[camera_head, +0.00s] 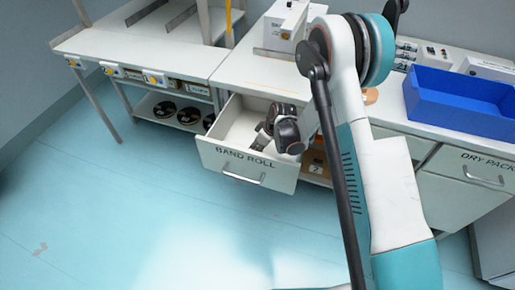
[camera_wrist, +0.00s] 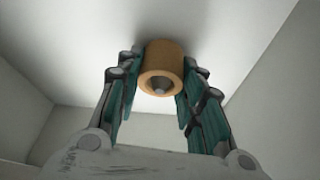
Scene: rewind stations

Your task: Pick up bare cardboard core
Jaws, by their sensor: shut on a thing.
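The bare cardboard core (camera_wrist: 165,58) is a short tan cylinder with a round hole in its near end, seen in the wrist view. My gripper (camera_wrist: 163,88) has its two green-padded fingers closed on either side of it. Behind the core is the pale inside of the drawer, and I cannot tell whether the core touches the drawer floor. In the head view my arm reaches down into the open drawer (camera_head: 229,166) labelled BAND ROLL. There my wrist hides the core and the fingertips.
The drawer walls (camera_wrist: 274,84) stand close around my gripper. A blue bin (camera_head: 455,103) sits on the counter at the right, above a DRY PACK drawer (camera_head: 470,172). Dark rolls (camera_head: 188,116) lie on a low shelf at the left.

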